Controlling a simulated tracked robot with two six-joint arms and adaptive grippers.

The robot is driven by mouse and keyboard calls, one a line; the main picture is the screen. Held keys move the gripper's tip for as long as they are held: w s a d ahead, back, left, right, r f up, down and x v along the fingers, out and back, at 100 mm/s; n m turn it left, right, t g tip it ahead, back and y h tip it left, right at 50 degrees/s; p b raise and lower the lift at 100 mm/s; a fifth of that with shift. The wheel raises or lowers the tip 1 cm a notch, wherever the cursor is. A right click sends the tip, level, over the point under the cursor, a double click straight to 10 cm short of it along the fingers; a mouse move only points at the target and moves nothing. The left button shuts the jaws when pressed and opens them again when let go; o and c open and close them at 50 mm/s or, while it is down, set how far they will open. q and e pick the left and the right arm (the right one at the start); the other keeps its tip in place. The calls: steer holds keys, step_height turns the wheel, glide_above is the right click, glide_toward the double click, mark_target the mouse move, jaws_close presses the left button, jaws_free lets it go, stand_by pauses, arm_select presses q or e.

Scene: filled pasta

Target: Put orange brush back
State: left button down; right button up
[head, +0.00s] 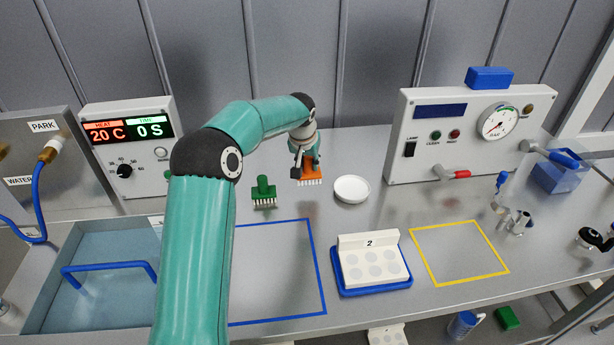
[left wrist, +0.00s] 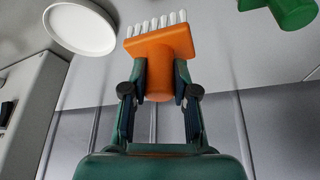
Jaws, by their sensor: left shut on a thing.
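The orange brush (head: 311,176) is at the back of the counter, between the green brush and a white dish. My left gripper (head: 304,163) is shut on its handle, with the white bristles pointing down. In the left wrist view the orange brush (left wrist: 160,62) sits between the two fingers of the gripper (left wrist: 160,85), bristles facing away from the palm. I cannot tell whether the bristles touch the counter. My right gripper does not show.
The green brush (head: 263,190) stands just left of the orange one. The white dish (head: 351,189) is close on the right. A blue tray (head: 372,290) holds a white block marked 2. Blue and yellow outlined areas on the counter are largely clear. Grey panels rise behind.

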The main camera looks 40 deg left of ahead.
mark_target(308, 173)
arm_select(q)
step_height(308, 173, down, 5)
steer(key=shift+f, duration=0.1)
stand_by(0.3)
steer(key=shift+f, duration=0.15)
steer(key=c, duration=0.9)
jaws_free()
steer(key=shift+p, duration=0.3)
steer(key=shift+r, duration=0.35)
steer(key=b+v, duration=0.2)
steer(key=v, duration=0.9)
steer(key=shift+s+r, duration=0.2)
steer(key=shift+r, duration=0.05)
